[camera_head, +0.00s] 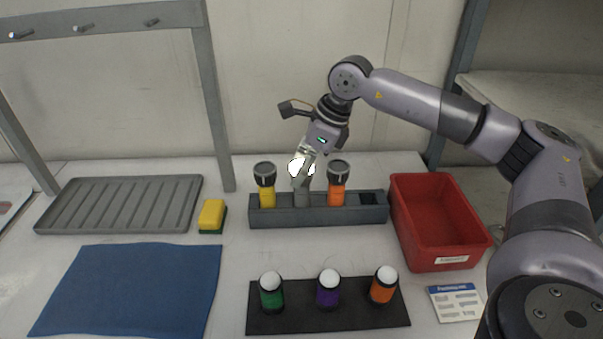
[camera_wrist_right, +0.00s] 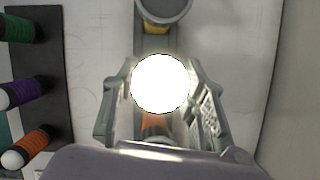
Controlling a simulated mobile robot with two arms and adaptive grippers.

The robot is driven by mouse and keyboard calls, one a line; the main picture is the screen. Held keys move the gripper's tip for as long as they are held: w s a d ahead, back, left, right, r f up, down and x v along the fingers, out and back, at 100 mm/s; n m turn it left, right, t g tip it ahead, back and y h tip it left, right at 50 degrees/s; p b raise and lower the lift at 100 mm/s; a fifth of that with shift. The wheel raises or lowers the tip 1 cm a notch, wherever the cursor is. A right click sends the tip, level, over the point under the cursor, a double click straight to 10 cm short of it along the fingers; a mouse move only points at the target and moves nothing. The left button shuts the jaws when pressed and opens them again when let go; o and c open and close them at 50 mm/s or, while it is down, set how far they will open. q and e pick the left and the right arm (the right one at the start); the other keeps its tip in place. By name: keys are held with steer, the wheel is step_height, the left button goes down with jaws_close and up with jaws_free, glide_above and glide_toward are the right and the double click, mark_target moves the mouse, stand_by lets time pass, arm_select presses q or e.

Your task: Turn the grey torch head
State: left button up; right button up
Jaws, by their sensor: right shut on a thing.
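The grey torch (camera_head: 302,197) stands upright in the dark grey rack (camera_head: 345,215), between a yellow torch (camera_head: 266,192) and an orange torch (camera_head: 337,193). Its head is lit bright white in the head view. My right gripper (camera_head: 302,170) reaches down from above and is shut on the grey torch's head (camera_wrist_right: 159,84), which shows as a glowing white disc between the fingers in the right wrist view. The fingers hide the sides of the head. My left gripper is not in view.
A red bin (camera_head: 440,252) stands right of the rack. A black mat (camera_head: 255,318) with green, purple and orange capped lights lies in front. A sponge (camera_head: 212,216), blue cloth (camera_head: 130,285) and ribbed tray (camera_head: 118,204) lie to the left. A card (camera_head: 457,302) lies front right.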

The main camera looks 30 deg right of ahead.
steer(key=shift+m, duration=0.3)
steer(key=o, duration=1.2)
steer(key=shift+r, duration=0.15)
steer(key=v, duration=1.2)
steer(key=shift+s, duration=0.1)
